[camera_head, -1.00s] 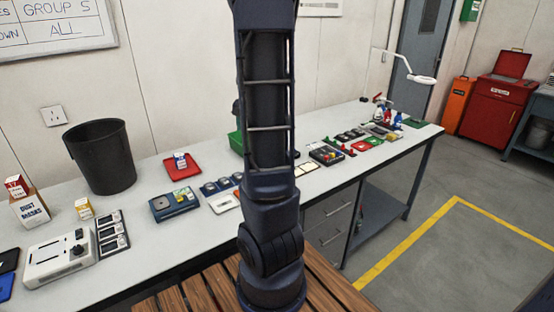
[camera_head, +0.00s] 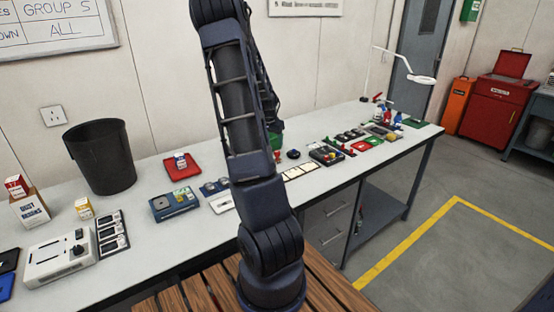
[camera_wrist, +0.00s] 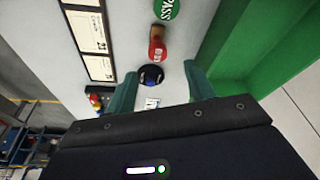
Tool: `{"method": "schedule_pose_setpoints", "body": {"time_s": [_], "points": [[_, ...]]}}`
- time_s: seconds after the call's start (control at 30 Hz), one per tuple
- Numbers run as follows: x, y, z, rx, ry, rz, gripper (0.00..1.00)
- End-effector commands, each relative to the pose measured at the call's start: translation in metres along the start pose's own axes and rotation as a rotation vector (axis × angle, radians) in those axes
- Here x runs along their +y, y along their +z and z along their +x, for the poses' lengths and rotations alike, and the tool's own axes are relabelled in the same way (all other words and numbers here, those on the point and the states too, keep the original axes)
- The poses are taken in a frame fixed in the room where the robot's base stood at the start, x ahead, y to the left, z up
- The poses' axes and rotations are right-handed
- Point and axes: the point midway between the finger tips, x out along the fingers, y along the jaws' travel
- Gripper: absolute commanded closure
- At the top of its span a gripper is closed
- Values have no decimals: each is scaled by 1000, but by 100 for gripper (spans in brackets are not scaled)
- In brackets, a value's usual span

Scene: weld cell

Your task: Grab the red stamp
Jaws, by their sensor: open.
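The red stamp (camera_wrist: 157,50) is in the wrist view, a round red head with lettering and a brown wooden part, on the pale bench top. A dark blue-black round stamp (camera_wrist: 151,76) is just below it, closer to my gripper. A green stamp marked PASS (camera_wrist: 166,9) is above it at the top edge. My gripper (camera_wrist: 160,70) is open and empty, its two green fingers spread on either side of the dark stamp, with the red stamp beyond the fingertips.
A green bin (camera_wrist: 246,55) stands close on the right in the wrist view. Framed cards (camera_wrist: 92,35) lie to the left. In the head view the bench (camera_head: 150,240) also holds a black bin (camera_head: 100,158), a red tray (camera_head: 183,174) and several small devices.

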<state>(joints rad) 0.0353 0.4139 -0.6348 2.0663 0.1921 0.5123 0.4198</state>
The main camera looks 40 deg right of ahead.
Motion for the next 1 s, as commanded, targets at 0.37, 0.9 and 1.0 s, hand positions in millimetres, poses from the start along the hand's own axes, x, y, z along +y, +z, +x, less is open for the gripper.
{"method": "schedule_pose_setpoints", "body": {"time_s": [0.37,0.9,1.0], "points": [[1,0,40,-1,1,0,46],[4,2,90,1,-1,0,46],[3,2,89,0,-1,0,46]]}}
